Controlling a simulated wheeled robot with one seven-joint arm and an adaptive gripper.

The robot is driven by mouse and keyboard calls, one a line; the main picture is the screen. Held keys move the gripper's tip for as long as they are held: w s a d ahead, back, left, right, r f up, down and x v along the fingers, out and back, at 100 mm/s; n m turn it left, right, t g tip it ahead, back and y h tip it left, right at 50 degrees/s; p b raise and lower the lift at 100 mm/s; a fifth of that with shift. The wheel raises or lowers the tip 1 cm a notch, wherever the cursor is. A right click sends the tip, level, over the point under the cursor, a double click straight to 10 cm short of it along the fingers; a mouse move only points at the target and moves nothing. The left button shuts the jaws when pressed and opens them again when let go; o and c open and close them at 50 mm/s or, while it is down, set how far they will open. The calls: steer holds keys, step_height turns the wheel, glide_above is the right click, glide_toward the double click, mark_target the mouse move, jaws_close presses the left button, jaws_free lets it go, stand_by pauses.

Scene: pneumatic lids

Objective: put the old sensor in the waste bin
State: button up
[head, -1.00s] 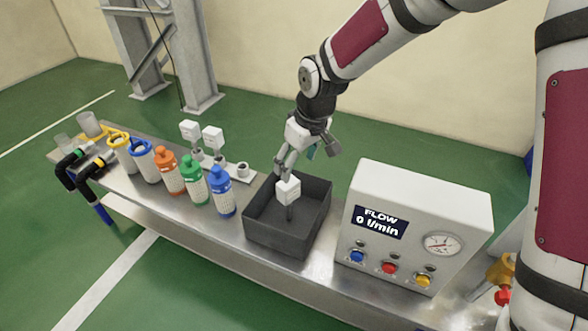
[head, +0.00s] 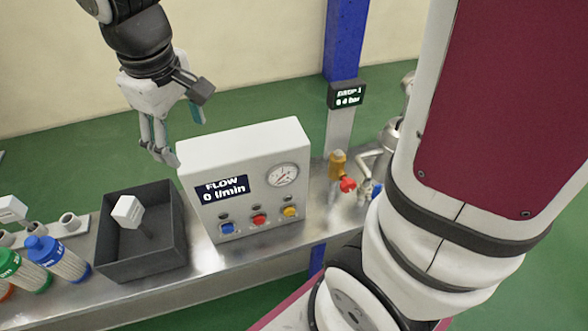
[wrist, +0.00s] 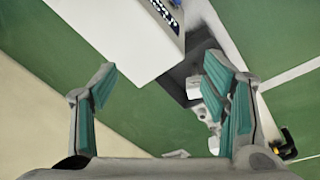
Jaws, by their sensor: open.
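The old sensor (head: 128,211), a white block on a dark stem, is in the dark grey open waste bin (head: 152,271) on the bench in the head view. It leans, with its white head near the rim height. My gripper (head: 178,140) is open and empty, above and to the right of the bin, behind the top left edge of the flow box. In the wrist view my two teal-padded fingers (wrist: 160,72) are wide apart with nothing between them. Part of the bin (wrist: 181,72) and a white block, seemingly the sensor (wrist: 193,87), show beside the right finger.
The white flow box (head: 250,150) with gauge and coloured buttons stands right of the bin. A yellow-and-red valve (head: 342,172) and blue post (head: 345,45) are farther right.

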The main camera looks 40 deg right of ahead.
steer(key=s+d+r+m, duration=0.1)
steer(key=s+d+m, duration=0.1)
steer(key=s, duration=0.6)
steer(key=s+d+r+m, duration=0.1)
steer(key=s+d, duration=0.3)
steer(key=s, duration=0.4)
steer(key=s+d+r+m+g, duration=0.1)
steer(key=s+d+m, duration=0.1)
steer(key=s, duration=0.6)
steer(key=shift+s+d+r+m, duration=0.25)
steer(key=shift+s+d+m, duration=0.15)
steer(key=shift+m, duration=0.1)
steer(key=shift+w, duration=0.1)
step_height(320, 180, up, 20)
steer(key=t+p, duration=0.3)
steer(key=p, duration=1.5)
steer(key=shift+a+y, duration=0.2)
steer(key=shift+y, duration=0.1)
